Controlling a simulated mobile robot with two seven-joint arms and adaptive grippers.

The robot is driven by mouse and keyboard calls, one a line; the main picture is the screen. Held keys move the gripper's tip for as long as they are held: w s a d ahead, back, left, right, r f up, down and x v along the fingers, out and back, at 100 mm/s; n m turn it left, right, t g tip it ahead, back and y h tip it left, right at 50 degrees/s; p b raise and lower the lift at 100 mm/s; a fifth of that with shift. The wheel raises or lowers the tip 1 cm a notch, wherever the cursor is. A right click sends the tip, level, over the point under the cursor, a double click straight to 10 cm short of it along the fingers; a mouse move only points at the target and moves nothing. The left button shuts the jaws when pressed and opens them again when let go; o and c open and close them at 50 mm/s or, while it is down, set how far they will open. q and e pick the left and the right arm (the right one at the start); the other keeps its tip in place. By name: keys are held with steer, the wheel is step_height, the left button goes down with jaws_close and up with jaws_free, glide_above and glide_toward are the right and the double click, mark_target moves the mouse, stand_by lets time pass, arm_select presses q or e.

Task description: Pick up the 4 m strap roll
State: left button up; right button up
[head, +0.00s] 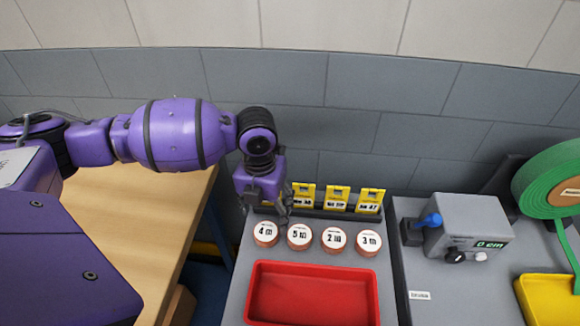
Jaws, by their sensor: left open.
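The 4 m strap roll (265,234) is a small round roll with a white labelled top, at the left end of a row on the grey bench. The 5 m roll (299,237), the 2 m roll (333,240) and the 3 m roll (368,242) stand to its right. My left gripper (283,214) points down just behind and above the gap between the 4 m and 5 m rolls. It is open, and nothing shows between its fingers. My right gripper is not in view.
Yellow tags (338,198) stand in a dark rack behind the rolls. A red tray (312,296) lies in front. To the right are a grey device with display (470,230), a green strap reel (548,180) and a yellow tray (550,302). A wooden table (150,235) is at left.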

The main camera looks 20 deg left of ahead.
mark_target(264, 230)
arm_select(q)
steer(key=shift+s+a+f, duration=0.1)
steer(key=shift+s+f, duration=0.15)
steer(key=shift+f, duration=0.5)
steer(key=shift+s+f, duration=0.25)
steer(key=shift+f, duration=0.45)
step_height(264, 230, down, 4)
steer(key=shift+w+a+r, duration=0.15)
steer(key=shift+f, duration=0.45)
steer(key=c, duration=1.1)
steer(key=shift+c, duration=0.6)
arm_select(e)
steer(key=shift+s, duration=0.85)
arm_select(q)
steer(key=shift+w, duration=0.1)
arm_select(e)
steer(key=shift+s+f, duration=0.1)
